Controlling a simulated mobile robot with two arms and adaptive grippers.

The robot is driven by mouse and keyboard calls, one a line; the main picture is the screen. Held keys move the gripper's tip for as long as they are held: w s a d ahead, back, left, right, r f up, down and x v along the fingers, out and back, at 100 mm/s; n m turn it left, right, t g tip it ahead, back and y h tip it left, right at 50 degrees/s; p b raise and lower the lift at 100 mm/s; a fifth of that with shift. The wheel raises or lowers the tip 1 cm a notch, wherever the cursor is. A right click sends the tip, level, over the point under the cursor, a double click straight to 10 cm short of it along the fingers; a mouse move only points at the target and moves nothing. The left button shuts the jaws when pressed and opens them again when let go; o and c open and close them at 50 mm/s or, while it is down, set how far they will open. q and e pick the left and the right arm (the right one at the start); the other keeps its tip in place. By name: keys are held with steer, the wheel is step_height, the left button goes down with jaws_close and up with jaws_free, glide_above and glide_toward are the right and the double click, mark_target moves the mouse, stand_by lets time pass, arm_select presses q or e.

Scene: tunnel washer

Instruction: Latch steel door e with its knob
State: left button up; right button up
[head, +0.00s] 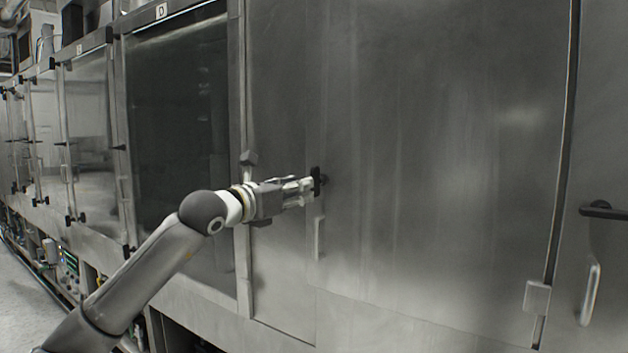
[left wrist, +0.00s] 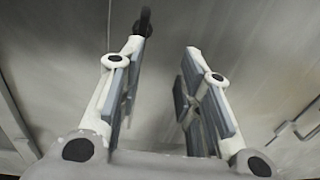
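Steel door e (head: 440,140) is the large plain steel panel filling the middle of the head view; it looks about flush with its frame. Its black knob (head: 323,178) is at the door's left edge and also shows in the left wrist view (left wrist: 146,22). My left gripper (head: 310,189) is open and empty, with its fingertips close to the knob. In the left wrist view the gripper (left wrist: 164,50) has its fingers apart, and the knob is just beyond the left fingertip, not between the fingers. Whether they touch cannot be told. My right gripper is out of view.
A pale bar handle (head: 318,238) sits below the knob. Door D (head: 180,110), with a dark window, is to the left. Another black knob (head: 602,210) and handle (head: 590,294) are at the far right. A hinge block (head: 537,297) is at the door's lower right.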

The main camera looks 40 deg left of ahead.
mark_target(317, 181)
arm_select(q)
steer(key=shift+y, duration=0.6)
steer(key=shift+w+a+r+p, duration=0.15)
steer(key=shift+w+a+p, duration=0.3)
steer(key=shift+w+p, duration=1.05)
steer(key=shift+w+a+r+p, duration=0.1)
steer(key=shift+w+a+p, duration=0.4)
steer(key=shift+w+p, duration=1)
steer(key=shift+w+a+r+p, duration=0.15)
steer(key=shift+w+a+p, duration=0.5)
steer(key=shift+w, duration=1.5)
steer(key=shift+d, duration=0.2)
jaws_close()
